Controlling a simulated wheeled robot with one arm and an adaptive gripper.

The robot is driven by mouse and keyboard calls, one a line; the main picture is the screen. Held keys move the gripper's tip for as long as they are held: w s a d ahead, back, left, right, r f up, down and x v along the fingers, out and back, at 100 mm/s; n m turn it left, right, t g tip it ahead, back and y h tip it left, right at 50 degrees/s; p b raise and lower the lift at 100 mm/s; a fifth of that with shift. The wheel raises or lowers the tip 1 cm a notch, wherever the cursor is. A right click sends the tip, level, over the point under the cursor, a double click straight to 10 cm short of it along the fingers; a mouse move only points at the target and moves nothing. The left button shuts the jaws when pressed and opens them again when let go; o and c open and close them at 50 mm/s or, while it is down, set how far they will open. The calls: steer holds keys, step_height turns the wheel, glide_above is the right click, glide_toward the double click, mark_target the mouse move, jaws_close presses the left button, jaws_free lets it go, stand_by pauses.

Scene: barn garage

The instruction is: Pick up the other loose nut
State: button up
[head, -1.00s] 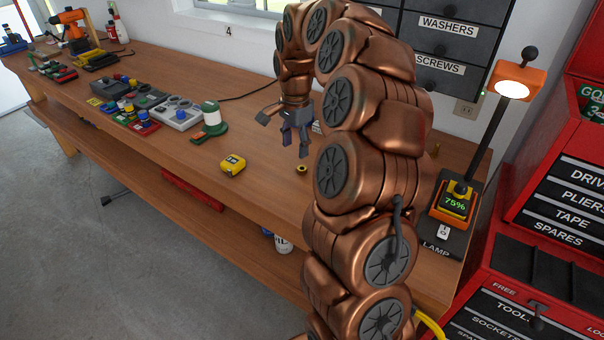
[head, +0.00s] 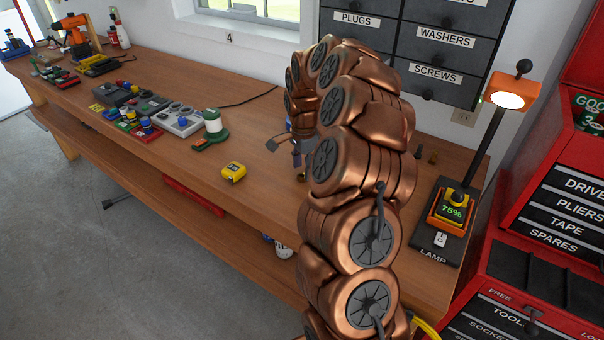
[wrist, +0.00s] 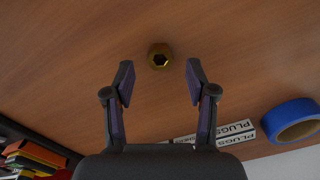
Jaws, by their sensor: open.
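A brass-coloured nut (wrist: 159,56) with a dark hexagonal hole lies flat on the wooden workbench in the wrist view. My gripper (wrist: 159,76) is open and empty, with one finger on each side of the picture and the nut centred just beyond the fingertips. In the head view my gripper (head: 290,148) is low over the bench and mostly hidden by my arm. Only a small brass edge of the nut (head: 301,177) shows there beside the arm.
Labelled plug strips (wrist: 236,133) and a blue tape roll (wrist: 291,122) lie near the gripper in the wrist view. A lamp (head: 452,208) stands right.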

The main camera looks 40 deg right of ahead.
steer(key=shift+f, duration=0.95)
jaws_close()
steer(key=shift+r, duration=0.1)
